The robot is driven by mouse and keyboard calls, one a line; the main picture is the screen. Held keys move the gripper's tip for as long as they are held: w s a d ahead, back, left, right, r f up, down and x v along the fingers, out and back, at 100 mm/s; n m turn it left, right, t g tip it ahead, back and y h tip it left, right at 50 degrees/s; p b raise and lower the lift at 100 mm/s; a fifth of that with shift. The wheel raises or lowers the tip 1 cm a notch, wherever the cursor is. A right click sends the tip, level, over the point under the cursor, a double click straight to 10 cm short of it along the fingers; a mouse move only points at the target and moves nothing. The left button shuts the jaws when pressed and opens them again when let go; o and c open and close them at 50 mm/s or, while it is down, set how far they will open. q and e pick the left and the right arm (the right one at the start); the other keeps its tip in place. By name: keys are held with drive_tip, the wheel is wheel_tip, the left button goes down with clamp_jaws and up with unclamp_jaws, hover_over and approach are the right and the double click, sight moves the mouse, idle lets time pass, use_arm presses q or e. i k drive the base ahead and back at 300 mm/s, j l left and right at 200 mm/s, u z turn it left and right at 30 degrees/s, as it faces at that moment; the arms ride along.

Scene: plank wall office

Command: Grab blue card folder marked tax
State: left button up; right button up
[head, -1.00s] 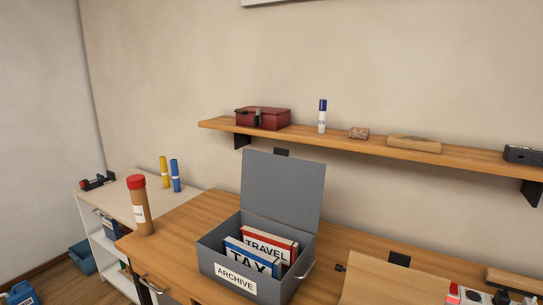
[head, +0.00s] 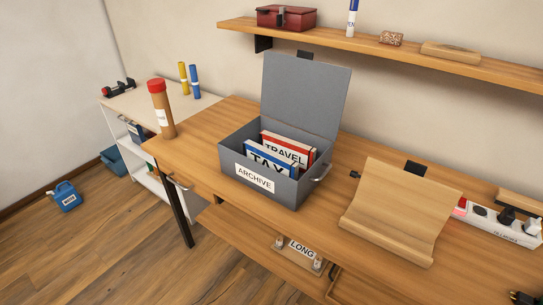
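The blue card folder marked TAX (head: 267,158) stands in the grey archive box (head: 231,152) on the wooden desk. Its lower part is hidden by the box's front wall, which carries an ARCHIVE label. A red folder marked TRAVEL (head: 288,147) stands right behind it. The box's lid (head: 306,92) is raised and open at the back. Neither of my grippers is in view.
A brown tube with a red cap (head: 161,110) stands on the desk left of the box. A curved wooden stand (head: 400,205) and a power strip (head: 497,222) are to the right. A shelf (head: 370,55) runs above the desk. The floor at lower left is mostly clear.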

sight(266, 157)
drive_tip(key=i+j+z, duration=0.15)
drive_tip(key=z, duration=0.2)
drive_tip(key=i+j+z, duration=0.2)
drive_tip(key=z, duration=0.2)
drive_tip(key=i+j+z, duration=0.2)
drive_tip(key=z, duration=0.15)
